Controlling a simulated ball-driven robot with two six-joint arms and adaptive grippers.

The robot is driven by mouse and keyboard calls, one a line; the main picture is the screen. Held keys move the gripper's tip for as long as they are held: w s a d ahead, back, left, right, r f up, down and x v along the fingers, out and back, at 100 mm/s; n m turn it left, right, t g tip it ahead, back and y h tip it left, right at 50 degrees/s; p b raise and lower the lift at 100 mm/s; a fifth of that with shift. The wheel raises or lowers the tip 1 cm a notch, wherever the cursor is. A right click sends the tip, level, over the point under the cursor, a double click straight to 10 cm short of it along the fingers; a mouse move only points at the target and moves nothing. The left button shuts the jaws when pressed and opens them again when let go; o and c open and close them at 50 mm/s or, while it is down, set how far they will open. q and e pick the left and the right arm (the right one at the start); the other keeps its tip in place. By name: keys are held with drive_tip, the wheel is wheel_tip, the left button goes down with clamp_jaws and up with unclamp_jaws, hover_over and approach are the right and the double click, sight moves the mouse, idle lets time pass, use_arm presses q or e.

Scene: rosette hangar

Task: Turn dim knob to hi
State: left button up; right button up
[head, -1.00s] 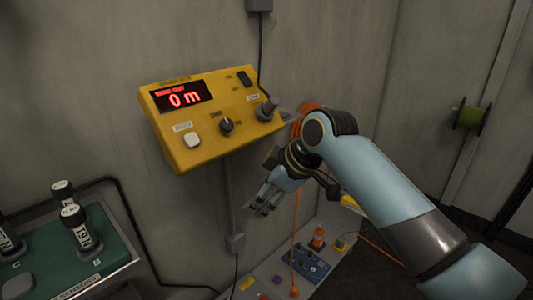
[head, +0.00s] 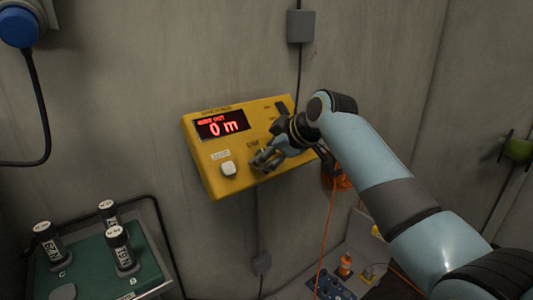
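A dark switch (head: 282,107) shows at the panel's upper right. My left gripper is not in view.
A green-topped tray (head: 88,272) with several labelled dark cylinders stands at lower left. A grey box (head: 301,27) with a cable is above the panel. An orange cable (head: 328,235) hangs below my arm. A blue round fitting (head: 18,27) is at upper left.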

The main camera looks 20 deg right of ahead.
drive_tip(key=shift+w+a+f, duration=0.15)
drive_tip(key=shift+w, duration=0.05)
clamp_jaws()
idle(0.3)
